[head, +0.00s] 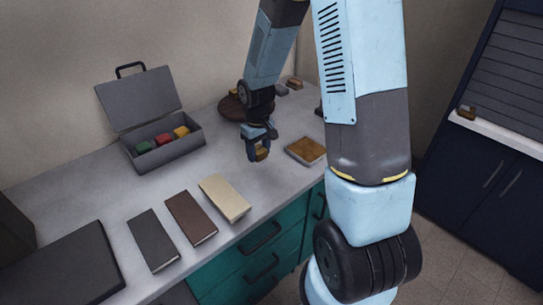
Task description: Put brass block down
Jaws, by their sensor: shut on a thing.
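My gripper (259,155) points down over the grey counter and is shut on a small brass-coloured block (262,154). The block hangs low between the fingers, left of a brown-gold square book-like cover (308,149) lying on the counter. Whether the block touches the counter, I cannot tell. My arm hides part of the counter to the right.
An open grey box (170,150) with a raised lid holds red, green and yellow blocks. Cream (224,198), brown (191,218) and dark grey (153,240) covers lie in front. A dark round thing (232,108) and small blocks (294,83) are behind.

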